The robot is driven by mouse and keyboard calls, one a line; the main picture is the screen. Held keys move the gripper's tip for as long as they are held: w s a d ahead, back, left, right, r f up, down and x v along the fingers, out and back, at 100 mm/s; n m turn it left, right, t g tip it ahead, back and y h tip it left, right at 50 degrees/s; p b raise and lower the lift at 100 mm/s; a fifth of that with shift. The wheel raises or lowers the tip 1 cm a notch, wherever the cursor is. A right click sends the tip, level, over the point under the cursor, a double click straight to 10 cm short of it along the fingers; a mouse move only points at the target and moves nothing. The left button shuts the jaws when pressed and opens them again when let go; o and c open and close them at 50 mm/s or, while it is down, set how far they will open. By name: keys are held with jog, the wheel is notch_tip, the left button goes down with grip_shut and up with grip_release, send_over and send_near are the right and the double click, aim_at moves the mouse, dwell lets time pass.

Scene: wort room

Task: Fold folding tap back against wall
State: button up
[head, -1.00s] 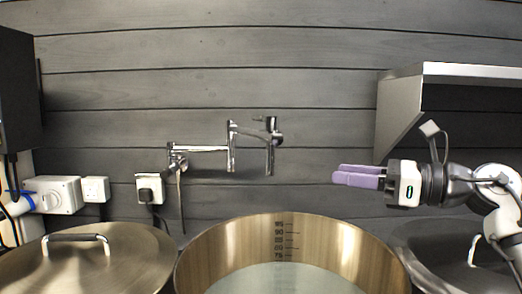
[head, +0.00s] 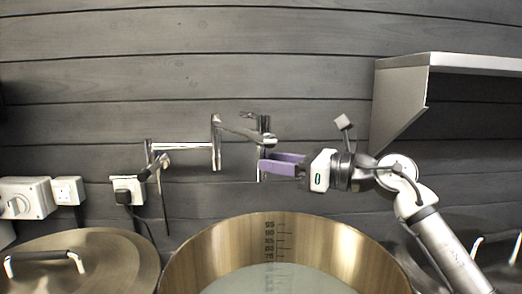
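The chrome folding tap (head: 184,146) is mounted on the grey plank wall at left of centre. Its inner arm runs right to a vertical joint (head: 216,145). From there the outer arm (head: 243,133) runs to the spout end (head: 263,125), which has a lever on top. The tap stands out over the pot, partly unfolded. My gripper (head: 264,164) comes in from the right, with its purple fingers apart and their tips at the lower spout. The fingers overlap part of the spout; I cannot tell whether they touch it or straddle it.
A large open steel pot (head: 181,270) with volume marks and liquid stands below the tap. A lidded pot (head: 100,255) is at left, and another lid is at lower right behind my arm. A metal shelf (head: 400,105) juts out at upper right. Sockets (head: 67,190) are on the left wall.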

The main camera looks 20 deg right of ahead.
aim_at(261, 179)
jog(key=shift+p+x, duration=0.5)
jog(key=shift+x, duration=1.35)
grip_shut()
